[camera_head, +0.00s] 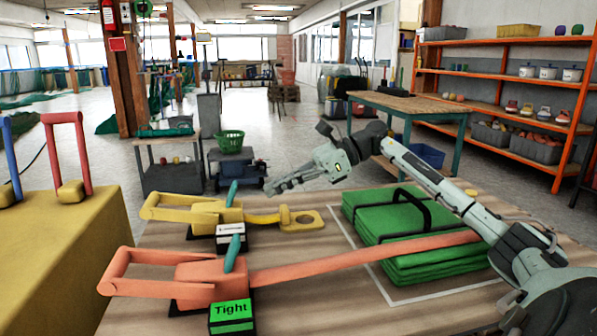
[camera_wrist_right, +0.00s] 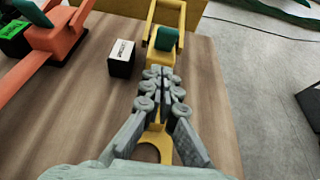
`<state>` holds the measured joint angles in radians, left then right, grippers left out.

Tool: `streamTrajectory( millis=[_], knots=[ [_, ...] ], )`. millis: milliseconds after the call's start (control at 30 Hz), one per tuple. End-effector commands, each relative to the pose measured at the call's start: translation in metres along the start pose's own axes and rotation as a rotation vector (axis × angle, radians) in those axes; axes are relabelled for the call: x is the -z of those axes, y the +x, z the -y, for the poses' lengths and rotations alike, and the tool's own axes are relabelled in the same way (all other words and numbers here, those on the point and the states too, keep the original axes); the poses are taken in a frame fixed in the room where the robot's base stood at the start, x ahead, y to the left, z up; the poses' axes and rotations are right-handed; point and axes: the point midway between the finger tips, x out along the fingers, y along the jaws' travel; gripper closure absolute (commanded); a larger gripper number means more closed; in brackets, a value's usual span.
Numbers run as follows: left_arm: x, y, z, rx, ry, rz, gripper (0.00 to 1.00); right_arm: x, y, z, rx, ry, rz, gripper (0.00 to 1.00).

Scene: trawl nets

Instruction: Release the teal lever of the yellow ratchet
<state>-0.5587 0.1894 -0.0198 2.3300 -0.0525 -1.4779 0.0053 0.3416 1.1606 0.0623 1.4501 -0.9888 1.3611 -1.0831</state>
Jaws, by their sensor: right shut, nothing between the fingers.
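The yellow ratchet (camera_head: 205,211) lies on the wooden table, its frame handle to the left; it also shows in the wrist view (camera_wrist_right: 160,58). Its teal lever (camera_head: 232,192) stands up, tilted slightly; in the wrist view the lever (camera_wrist_right: 167,38) is just beyond my fingertips. A short yellow strap runs to a yellow plate with a hole (camera_head: 302,221). My right gripper (camera_head: 270,187) is shut and empty, above the strap and to the right of the lever, apparently apart from it. It also shows in the wrist view (camera_wrist_right: 161,76). My left gripper is not in view.
An orange ratchet (camera_head: 205,280) with its own teal lever (camera_head: 232,253) and a green "Tight" display (camera_head: 231,314) is nearer. A white-faced display (camera_head: 230,235) stands beside the yellow ratchet. An orange strap crosses the green folded net (camera_head: 385,225). A yellow bench (camera_head: 70,235) is left.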

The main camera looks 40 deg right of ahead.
Motion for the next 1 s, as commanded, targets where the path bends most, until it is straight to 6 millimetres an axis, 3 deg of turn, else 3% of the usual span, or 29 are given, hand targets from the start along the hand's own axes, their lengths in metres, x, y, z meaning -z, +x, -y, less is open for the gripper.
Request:
streamTrajectory(
  millis=[67, 300, 933, 1000],
  knots=[
    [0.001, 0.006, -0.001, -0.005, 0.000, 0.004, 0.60, -0.006, 0.015, -0.001, -0.001, -0.004, 0.004, 1.00],
    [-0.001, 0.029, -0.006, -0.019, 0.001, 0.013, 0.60, -0.026, 0.035, 0.000, 0.001, -0.001, 0.001, 1.00],
    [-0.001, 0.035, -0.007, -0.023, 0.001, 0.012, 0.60, -0.032, 0.037, 0.000, 0.001, 0.000, -0.021, 1.00],
    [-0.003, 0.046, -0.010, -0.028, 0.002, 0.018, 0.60, -0.033, 0.037, 0.000, 0.002, -0.002, -0.040, 1.00]
  ],
)
